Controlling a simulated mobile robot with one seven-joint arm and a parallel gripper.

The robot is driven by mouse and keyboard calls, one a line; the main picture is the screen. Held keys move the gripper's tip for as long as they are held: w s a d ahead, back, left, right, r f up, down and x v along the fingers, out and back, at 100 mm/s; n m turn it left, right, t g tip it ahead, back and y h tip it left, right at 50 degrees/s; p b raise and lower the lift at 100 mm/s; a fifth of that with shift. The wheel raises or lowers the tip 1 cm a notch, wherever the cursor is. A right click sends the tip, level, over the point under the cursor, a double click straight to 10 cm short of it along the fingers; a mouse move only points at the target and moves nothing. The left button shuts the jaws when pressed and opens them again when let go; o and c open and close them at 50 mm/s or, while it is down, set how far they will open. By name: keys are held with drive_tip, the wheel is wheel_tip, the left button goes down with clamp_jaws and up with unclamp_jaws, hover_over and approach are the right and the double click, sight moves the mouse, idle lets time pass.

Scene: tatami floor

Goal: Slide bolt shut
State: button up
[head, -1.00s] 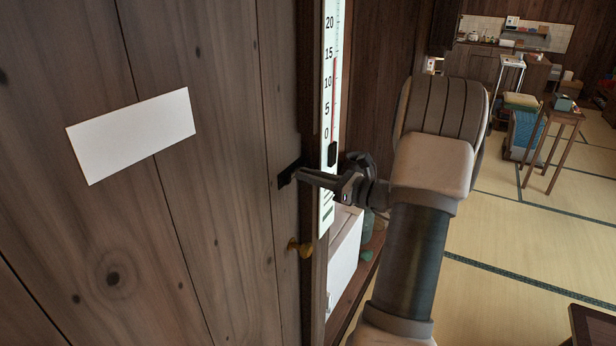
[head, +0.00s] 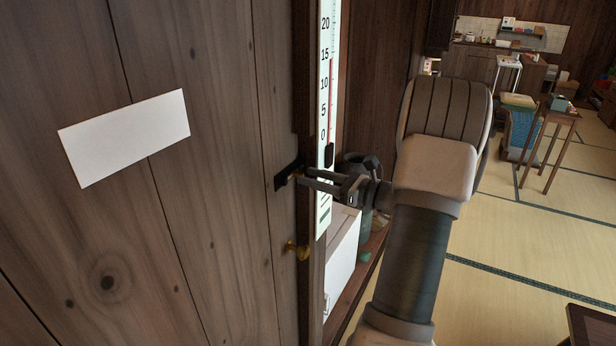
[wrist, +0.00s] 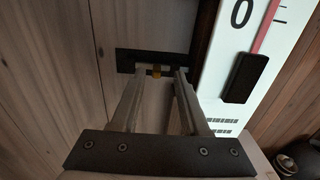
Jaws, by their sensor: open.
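The bolt's dark plate (head: 285,177) sits on the edge of the wooden door, beside the frame post; it also shows in the wrist view (wrist: 127,59). My gripper (head: 305,180) is open in front of the plate. In the wrist view, its two fingers (wrist: 160,76) reach toward the plate, with the knob between their tips. There appear to be gaps beside the knob; contact is not clear. The bolt's rod and how far it reaches are hard to make out.
A white thermometer board (head: 326,120) with a dark block (wrist: 246,78) stands close to the right of the fingers. A brass door knob (head: 299,249) is below the bolt. A blank white sign (head: 125,138) is on the door. Open tatami (head: 520,235) lies to the right.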

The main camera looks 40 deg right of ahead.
drive_tip(key=b+v, duration=0.1)
drive_tip(key=v, duration=1.4)
drive_tip(key=shift+s+d, duration=0.15)
drive_tip(key=shift+s, duration=0.15)
